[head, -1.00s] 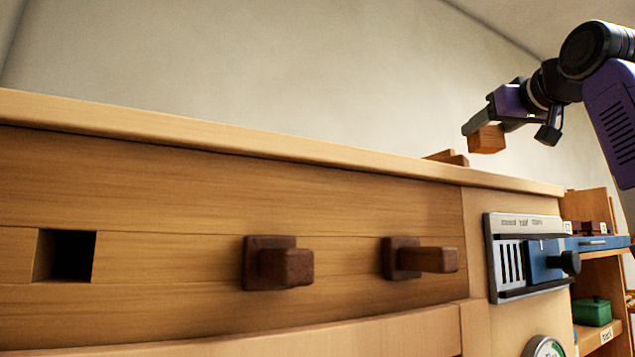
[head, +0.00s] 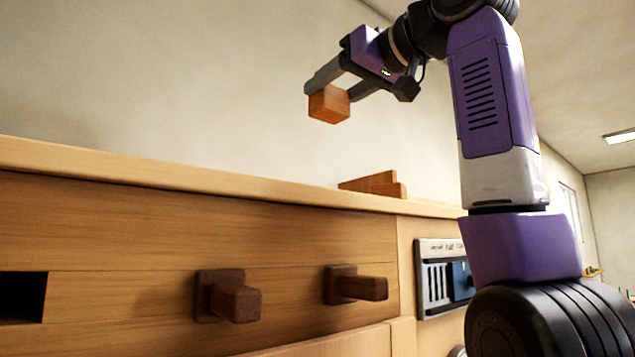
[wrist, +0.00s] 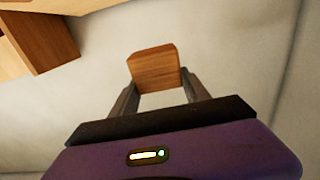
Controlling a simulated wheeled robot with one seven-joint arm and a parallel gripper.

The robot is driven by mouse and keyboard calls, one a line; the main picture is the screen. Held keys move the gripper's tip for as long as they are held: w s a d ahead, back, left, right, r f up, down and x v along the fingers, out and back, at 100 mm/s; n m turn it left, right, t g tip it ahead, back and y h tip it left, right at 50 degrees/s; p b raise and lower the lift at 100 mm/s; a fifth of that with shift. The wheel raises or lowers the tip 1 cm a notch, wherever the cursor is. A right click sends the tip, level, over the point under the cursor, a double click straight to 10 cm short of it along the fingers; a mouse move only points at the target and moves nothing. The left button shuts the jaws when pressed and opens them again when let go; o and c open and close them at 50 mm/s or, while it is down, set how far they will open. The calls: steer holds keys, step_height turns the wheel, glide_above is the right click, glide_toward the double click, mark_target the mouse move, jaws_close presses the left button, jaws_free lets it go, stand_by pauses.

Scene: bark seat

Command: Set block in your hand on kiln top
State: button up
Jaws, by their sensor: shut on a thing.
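My gripper (head: 328,92) is shut on a small orange-brown wooden block (head: 329,105). It holds the block in the air, above and apart from the kiln top (head: 200,174). The kiln top is a long pale wooden ledge whose front edge shows in the head view; its upper surface is hidden by the low viewpoint. In the wrist view the block (wrist: 154,68) sits between the two fingertips (wrist: 155,82).
Stacked brown wooden pieces (head: 374,185) stand on the ledge, right of the block. Two dark wooden pegs (head: 234,298) (head: 356,286) stick out of the front, with a square hole (head: 22,297) at left. A grey vent panel (head: 436,275) is at right.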

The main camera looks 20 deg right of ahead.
step_height(320, 180, down, 15)
steer(key=shift+r+p, duration=0.2)
steer(key=shift+p, duration=0.55)
steer(key=shift+f, duration=0.1)
steer(key=o, duration=1.4)
steer(key=b+v, duration=0.4)
steer(key=v, duration=0.8)
steer(key=shift+d, duration=0.1)
